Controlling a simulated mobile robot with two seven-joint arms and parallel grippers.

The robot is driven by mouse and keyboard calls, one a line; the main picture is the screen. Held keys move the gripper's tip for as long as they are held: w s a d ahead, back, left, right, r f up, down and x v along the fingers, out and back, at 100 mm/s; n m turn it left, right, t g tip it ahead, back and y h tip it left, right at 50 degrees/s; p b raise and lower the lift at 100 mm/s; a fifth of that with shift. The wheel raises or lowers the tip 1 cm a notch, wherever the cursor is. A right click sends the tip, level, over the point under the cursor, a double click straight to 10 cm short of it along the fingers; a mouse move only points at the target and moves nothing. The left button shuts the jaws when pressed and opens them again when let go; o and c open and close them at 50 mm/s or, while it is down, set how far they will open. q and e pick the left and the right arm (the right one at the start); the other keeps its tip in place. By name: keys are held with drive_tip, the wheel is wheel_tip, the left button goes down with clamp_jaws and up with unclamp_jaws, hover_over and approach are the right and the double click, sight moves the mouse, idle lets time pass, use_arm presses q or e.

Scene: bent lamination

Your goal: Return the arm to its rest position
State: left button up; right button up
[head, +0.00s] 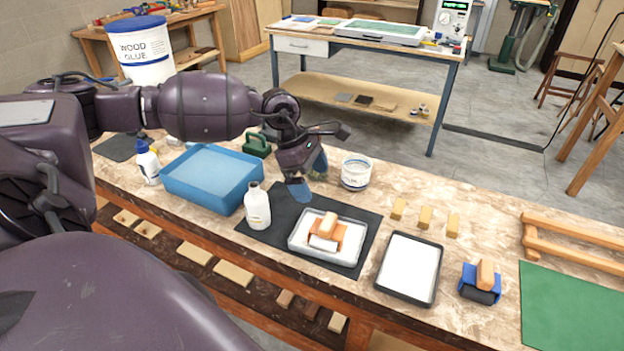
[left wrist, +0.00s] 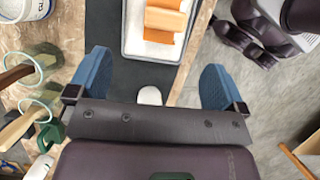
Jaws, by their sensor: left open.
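My left gripper (head: 309,178) is raised above the far edge of the black mat (head: 283,203) in the head view. In the left wrist view its two blue fingers (left wrist: 156,82) stand wide apart with nothing held between them. A light tray (head: 298,245) with an orange and wooden piece (head: 327,231) in it lies on the mat; the piece also shows at the top of the left wrist view (left wrist: 166,18). A white bottle (head: 258,207) stands upright to the left of the tray, apart from the gripper. My right gripper is out of view.
A blue bin (head: 212,178), a white tub (head: 356,173) and a glue bottle (head: 147,163) stand on the workbench (head: 420,195).

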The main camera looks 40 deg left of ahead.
use_arm(q)
drive_tip(key=s+d+r+n+t+h, duration=0.1)
drive_tip(key=d+r+n+t+h, duration=0.1)
drive_tip(key=d+n+t+h, duration=0.55)
drive_tip(key=s+d+r+n+t+h, duration=0.1)
drive_tip(key=d+n+t+h, duration=0.3)
drive_tip(key=d, duration=0.7)
drive_tip(key=s+a+f+n+y, duration=0.45)
drive_tip(key=n+y, duration=0.45)
drive_tip(key=n, duration=0.6)
drive_tip(key=s+a+f+n+y, duration=0.35)
drive_tip(key=a+n+y, duration=0.4)
drive_tip(key=n, duration=0.75)
drive_tip(key=s+d+f+n+g, duration=0.1)
drive_tip(key=s+f+n+g, duration=0.35)
drive_tip(key=s, duration=0.35)
drive_tip(key=s+d+f+n+g, duration=0.1)
drive_tip(key=s+f+n+g, duration=0.35)
drive_tip(key=s, duration=0.35)
drive_tip(key=w+f+m+t, duration=0.1)
drive_tip(key=w+f+t, duration=0.6)
drive_tip(key=f, duration=0.3)
drive_tip(key=shift+d+f, duration=0.15)
drive_tip(key=shift+f, duration=0.05)
